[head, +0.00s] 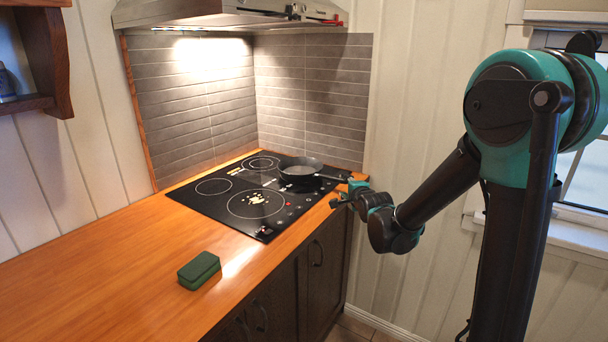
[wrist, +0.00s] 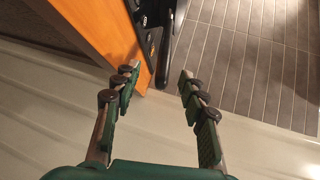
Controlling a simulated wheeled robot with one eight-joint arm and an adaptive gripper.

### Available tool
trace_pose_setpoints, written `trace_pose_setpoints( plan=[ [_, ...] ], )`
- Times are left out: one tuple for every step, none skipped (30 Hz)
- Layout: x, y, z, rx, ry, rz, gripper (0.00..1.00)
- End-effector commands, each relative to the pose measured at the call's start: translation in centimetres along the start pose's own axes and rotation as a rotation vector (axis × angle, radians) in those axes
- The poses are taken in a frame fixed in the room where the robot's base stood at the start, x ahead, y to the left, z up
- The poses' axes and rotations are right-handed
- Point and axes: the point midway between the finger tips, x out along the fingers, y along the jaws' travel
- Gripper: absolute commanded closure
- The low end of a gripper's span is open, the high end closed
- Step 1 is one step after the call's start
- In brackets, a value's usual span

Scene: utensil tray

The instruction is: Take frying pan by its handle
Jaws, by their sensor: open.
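The black frying pan (head: 299,168) sits on the far right part of the cooktop, and its handle (head: 329,177) points right toward the counter's edge. My gripper (head: 340,201) is by the counter edge close to the handle's end. In the wrist view my gripper (wrist: 159,71) is open, its two fingers apart with nothing held. A dark bar that looks like the pan's handle (wrist: 169,55) runs down from the top edge, its end near the gap between the fingertips. Whether it lies between the fingers in depth I cannot tell. The pan's bowl is not seen in the wrist view.
The black cooktop (head: 215,207) is set in the orange wooden counter (head: 90,255). A dark green box (head: 199,270) lies on the counter's near part. A grey tiled wall (head: 310,100) stands behind the pan and shows close on the right in the wrist view (wrist: 255,60).

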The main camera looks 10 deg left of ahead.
Motion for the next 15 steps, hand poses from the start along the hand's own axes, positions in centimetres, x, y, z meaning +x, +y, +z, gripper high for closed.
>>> trace_pose_setpoints(
  plan=[
    [0.7, 0.0, 0.0, 0.0, 0.0, 0.0, 0.57],
    [0.9, 0.0, 0.0, 0.0, 0.0, 0.0, 0.57],
    [1.2, 0.0, 0.0, 0.0, 0.0, 0.0, 0.57],
    [1.4, 0.0, 0.0, 0.0, 0.0, 0.0, 0.57],
    [1.6, 0.0, 0.0, 0.0, 0.0, 0.0, 0.57],
    [1.7, 0.0, 0.0, 0.0, 0.0, 0.0, 0.57],
    [1.8, 0.0, 0.0, 0.0, 0.0, 0.0, 0.57],
    [2.0, 0.0, 0.0, 0.0, 0.0, 0.0, 0.57],
    [2.2, -0.1, -0.1, 0.0, 0.0, 0.0, 0.57],
    [2.5, -0.2, -0.1, 0.0, 0.0, 0.0, 0.57],
    [2.9, -0.3, -0.1, 0.0, 0.0, 0.0, 0.57],
    [3.5, -0.4, -0.2, 0.0, 0.0, 0.0, 0.57],
    [4.0, -0.5, -0.2, 0.0, 0.0, 0.0, 0.57],
    [4.5, -0.6, -0.3, 0.0, 0.0, 0.0, 0.57],
    [5.1, -0.8, -0.3, 0.0, 0.001, 0.0, 0.57]
  ],
)
